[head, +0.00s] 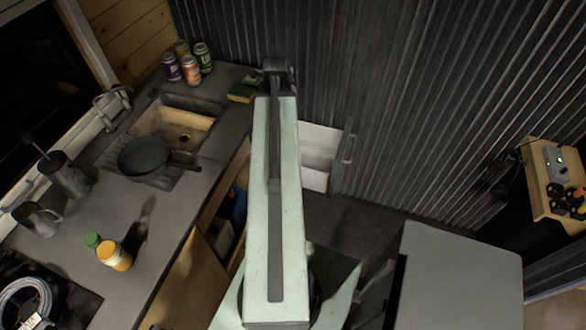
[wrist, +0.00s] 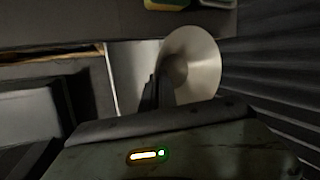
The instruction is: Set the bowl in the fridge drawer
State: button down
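The pale round bowl (wrist: 196,55) shows in the wrist view with its open side turned toward the camera. My gripper (wrist: 163,82) has its dark fingers at the bowl's left edge and appears shut on its rim. The white fridge drawer (head: 318,150) stands open beside my arm, below counter height, against the ribbed wall. A white surface, likely part of the drawer, shows left of the bowl in the wrist view (wrist: 124,72).
A grey box-like surface (head: 455,275) stands at the lower right. The ribbed wall (head: 400,110) closes off the far side.

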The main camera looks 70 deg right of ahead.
jog(key=s+d+f+m+g+b, duration=0.2)
jog(key=f+m+b, duration=0.1)
jog(key=f+b, duration=0.7)
jog(key=s+d+f+m+g+b, duration=0.1)
jog(key=f+m+b, duration=0.3)
jog(key=f+b, duration=0.6)
jog(key=s+d+f+m+g+h+b, duration=0.1)
jog(key=s+d+f+m+g+b, duration=0.1)
jog(key=f+b, duration=0.8)
jog(key=shift+s+d+f+m+g+b, duration=0.15)
jog(key=shift+s+d+f+m, duration=0.15)
jog(key=shift+f, duration=0.35)
jog(key=shift+s+d+f+m+g+b, duration=0.15)
jog(key=shift+s+f+m, duration=0.1)
jog(key=shift+s+f, duration=0.25)
jog(key=shift+s+d+f+m+b, duration=0.1)
jog(key=shift+s+d+f+m, duration=0.15)
jog(key=shift+f, duration=0.5)
jog(key=shift+f, duration=0.1)
jog(key=c, duration=1.7)
grip_release()
